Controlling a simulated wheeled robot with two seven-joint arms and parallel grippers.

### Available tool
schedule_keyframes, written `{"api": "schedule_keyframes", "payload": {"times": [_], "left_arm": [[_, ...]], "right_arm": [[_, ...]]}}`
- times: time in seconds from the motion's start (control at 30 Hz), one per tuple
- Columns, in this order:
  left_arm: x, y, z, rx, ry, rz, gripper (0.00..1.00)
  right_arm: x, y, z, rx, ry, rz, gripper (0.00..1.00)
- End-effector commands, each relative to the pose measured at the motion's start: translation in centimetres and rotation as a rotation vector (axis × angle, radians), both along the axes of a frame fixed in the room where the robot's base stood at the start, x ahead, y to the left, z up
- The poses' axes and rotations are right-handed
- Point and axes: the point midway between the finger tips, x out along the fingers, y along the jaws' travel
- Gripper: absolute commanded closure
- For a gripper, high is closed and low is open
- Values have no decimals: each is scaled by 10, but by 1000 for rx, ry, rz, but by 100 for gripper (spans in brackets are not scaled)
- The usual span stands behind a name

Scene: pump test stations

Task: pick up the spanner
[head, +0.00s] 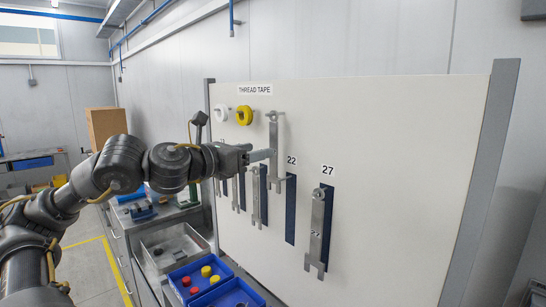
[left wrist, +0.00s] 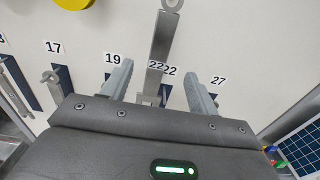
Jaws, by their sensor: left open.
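A long grey spanner (head: 273,135) marked 22 hangs upright high on the white board, in line with the tape rolls and above and left of the empty blue 22 outline (head: 290,210). In the left wrist view the spanner (left wrist: 161,45) stands between my two fingers, with its ring at the top and its lower end partly hidden by the gripper. My left gripper (head: 262,155) is open around the spanner's shaft, seen from the side in the head view; it also shows in the left wrist view (left wrist: 158,70). I cannot tell whether a finger touches it. My right gripper is not in view.
The board (head: 400,150) carries a THREAD TAPE label, a white roll (head: 221,112) and a yellow roll (head: 245,115). Spanner 27 (head: 318,230) hangs on the right, smaller spanners (head: 256,195) on the left. Blue bins (head: 200,278) with red and yellow caps stand below.

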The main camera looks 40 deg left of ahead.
Motion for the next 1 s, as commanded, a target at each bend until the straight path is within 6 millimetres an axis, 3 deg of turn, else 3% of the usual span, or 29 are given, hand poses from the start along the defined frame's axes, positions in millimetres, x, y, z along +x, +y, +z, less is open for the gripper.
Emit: {"api": "schedule_keyframes", "payload": {"times": [0.13,0.3,0.57,1.0], "left_arm": [[23,0,12,-4,2,-1,40],[42,-1,8,-3,1,-1,40],[45,-1,6,-1,0,1,40],[45,-1,6,-1,-1,1,92]], "right_arm": [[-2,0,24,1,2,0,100],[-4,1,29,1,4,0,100],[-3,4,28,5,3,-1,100],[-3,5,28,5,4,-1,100]]}}
